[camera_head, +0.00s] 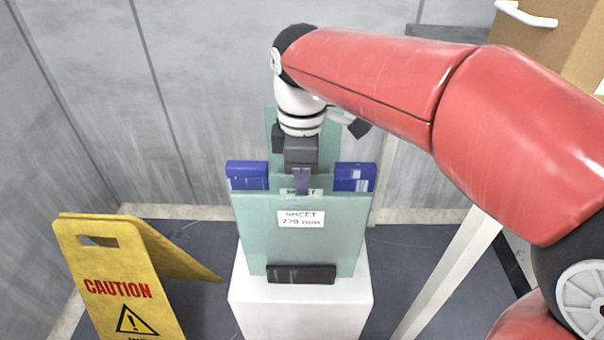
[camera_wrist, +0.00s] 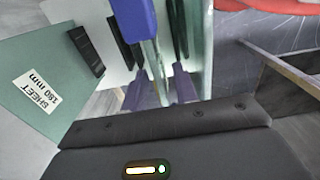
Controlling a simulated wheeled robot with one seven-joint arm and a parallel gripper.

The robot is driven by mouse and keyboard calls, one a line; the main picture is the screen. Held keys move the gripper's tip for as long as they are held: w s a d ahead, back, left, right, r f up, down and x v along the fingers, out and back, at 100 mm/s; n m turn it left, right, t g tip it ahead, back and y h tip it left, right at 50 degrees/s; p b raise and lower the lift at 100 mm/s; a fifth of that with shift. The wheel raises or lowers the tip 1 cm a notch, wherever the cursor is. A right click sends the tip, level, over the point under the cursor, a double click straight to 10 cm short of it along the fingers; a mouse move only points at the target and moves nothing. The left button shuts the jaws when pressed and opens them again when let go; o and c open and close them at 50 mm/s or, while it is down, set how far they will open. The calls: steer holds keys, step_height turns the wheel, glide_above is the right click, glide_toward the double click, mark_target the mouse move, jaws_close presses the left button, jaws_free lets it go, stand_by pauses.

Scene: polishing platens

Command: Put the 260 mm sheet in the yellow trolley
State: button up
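Several pale green sheets stand upright on a white pedestal in the head view. The front sheet (camera_head: 335,222) has a white label that seems to read 220 mm and a black bar low on its face. Taller sheet glass (camera_head: 270,122) shows behind it. My gripper (camera_head: 302,182) points down just behind the front sheet's top edge. In the wrist view, my gripper's purple fingers (camera_wrist: 160,92) lie either side of a sheet edge; contact is unclear. A sheet labelled 180 mm (camera_wrist: 25,70) is at the left. No 260 mm label is readable. No yellow trolley is in view.
Blue blocks (camera_head: 247,175) (camera_head: 354,177) flank the sheets on the white pedestal (camera_head: 300,318). A yellow caution sign (camera_head: 115,265) stands on the floor at left. Grey walls are close behind. A pale slanted post (camera_head: 450,275) and brown boxes (camera_head: 540,40) are at right.

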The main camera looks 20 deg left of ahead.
steer(key=shift+r, duration=0.1)
step_height(320, 180, up, 12)
steer(key=p, duration=0.2)
